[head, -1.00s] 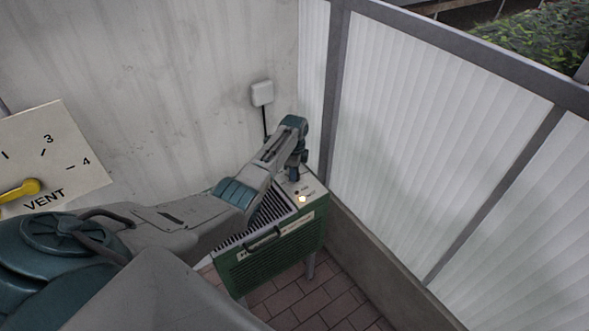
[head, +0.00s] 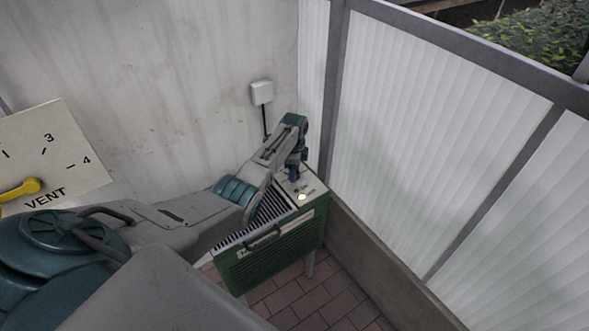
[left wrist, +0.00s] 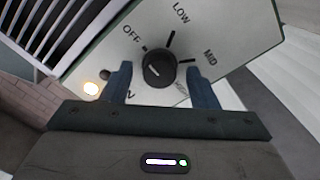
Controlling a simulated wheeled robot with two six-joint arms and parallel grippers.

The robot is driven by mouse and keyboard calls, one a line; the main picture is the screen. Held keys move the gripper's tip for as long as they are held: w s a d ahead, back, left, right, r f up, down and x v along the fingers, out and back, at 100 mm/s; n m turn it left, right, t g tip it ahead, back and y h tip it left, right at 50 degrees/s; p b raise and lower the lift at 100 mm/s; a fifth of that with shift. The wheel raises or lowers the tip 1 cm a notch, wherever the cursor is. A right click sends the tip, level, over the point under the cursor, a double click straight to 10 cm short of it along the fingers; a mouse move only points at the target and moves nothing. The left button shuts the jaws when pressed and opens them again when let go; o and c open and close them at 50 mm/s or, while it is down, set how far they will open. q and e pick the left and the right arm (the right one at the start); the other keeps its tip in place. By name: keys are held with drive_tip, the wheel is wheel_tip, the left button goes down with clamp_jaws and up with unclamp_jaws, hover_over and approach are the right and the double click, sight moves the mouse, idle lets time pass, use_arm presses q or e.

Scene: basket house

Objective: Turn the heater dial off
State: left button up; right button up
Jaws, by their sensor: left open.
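The heater (head: 262,262) is a green box with a pale top panel, standing by the wall. Its black round dial (left wrist: 160,66) shows in the left wrist view among the OFF, LOW and MID labels. A short pale mark is on the dial, but I cannot tell for certain which setting it points to. My left gripper (left wrist: 159,76) is open, with one blue finger on either side of the dial; contact is unclear. In the head view my left gripper (head: 293,174) is over the heater's panel and hides the dial. My right gripper is out of view.
A lamp (head: 301,197) glows amber on the heater panel. A VENT plate (head: 75,160) with a yellow lever is at the left. A translucent panel fence (head: 420,130) closes the right side. A white wall box (head: 262,92) with a cable is behind the heater.

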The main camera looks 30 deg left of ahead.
use_arm(q)
drive_tip(key=shift+r, duration=0.1)
wheel_tip(320, 180, up, 11)
drive_tip(key=b, duration=0.1)
drive_tip(key=shift+f, duration=0.2)
idle(0.4)
